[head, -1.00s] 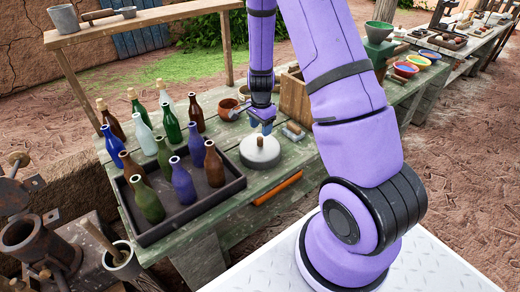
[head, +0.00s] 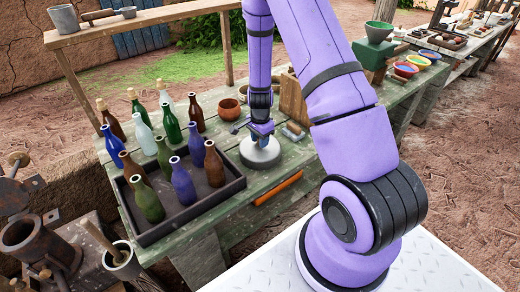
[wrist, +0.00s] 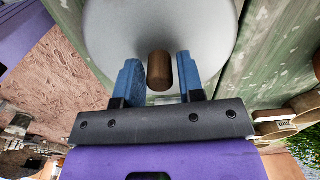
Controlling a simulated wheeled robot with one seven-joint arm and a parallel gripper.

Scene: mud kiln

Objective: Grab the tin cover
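The tin cover (head: 259,154) is a round, pale grey lid lying on the green wooden table (head: 222,205). It fills the upper middle of the wrist view (wrist: 110,40), with a brown wooden knob (wrist: 159,70) at its centre. My gripper (head: 262,132) is directly over the cover, pointing down. In the wrist view its two blue fingers (wrist: 160,78) stand apart, one on each side of the knob. A gap shows between the knob and each finger. In the head view the knob is hidden behind my gripper.
A dark tray (head: 165,230) of several bottles stands just left of the cover. A terracotta pot (head: 230,109) and a wooden box (head: 294,100) are behind it. Small tools (head: 293,131) lie close to its right.

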